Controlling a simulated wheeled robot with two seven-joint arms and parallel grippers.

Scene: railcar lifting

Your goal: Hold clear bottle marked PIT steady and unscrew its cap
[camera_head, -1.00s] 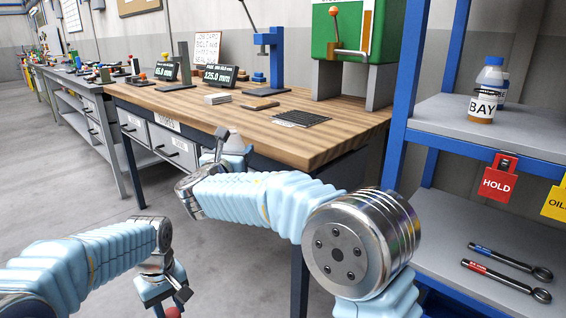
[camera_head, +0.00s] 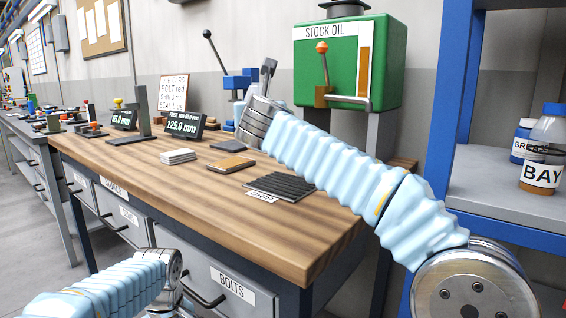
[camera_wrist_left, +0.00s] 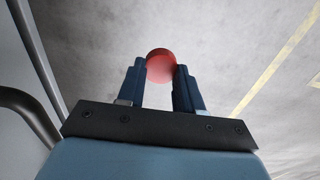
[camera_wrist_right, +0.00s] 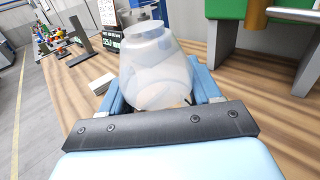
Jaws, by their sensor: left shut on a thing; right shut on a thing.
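A clear, see-through bottle (camera_wrist_right: 158,65) is between the fingers of my right gripper (camera_wrist_right: 157,88), which is shut on it above the wooden bench. Its neck, at the top of the right wrist view, looks clear and bare. No PIT marking is readable. In the head view, part of my right gripper (camera_head: 267,72) shows beyond the wrist, but I cannot make out the bottle there. My left gripper (camera_wrist_left: 160,78) is shut on a small round red thing (camera_wrist_left: 160,63), which looks like a cap, over the grey floor. The left fingers are below the head view.
The bench top (camera_head: 215,210) holds a black ribbed mat (camera_head: 282,187), a brown block (camera_head: 230,164), white sheets (camera_head: 178,156) and displays. A green STOCK OIL tank (camera_head: 345,60) stands behind. A BAY bottle (camera_head: 542,150) is on the right shelf (camera_head: 490,190).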

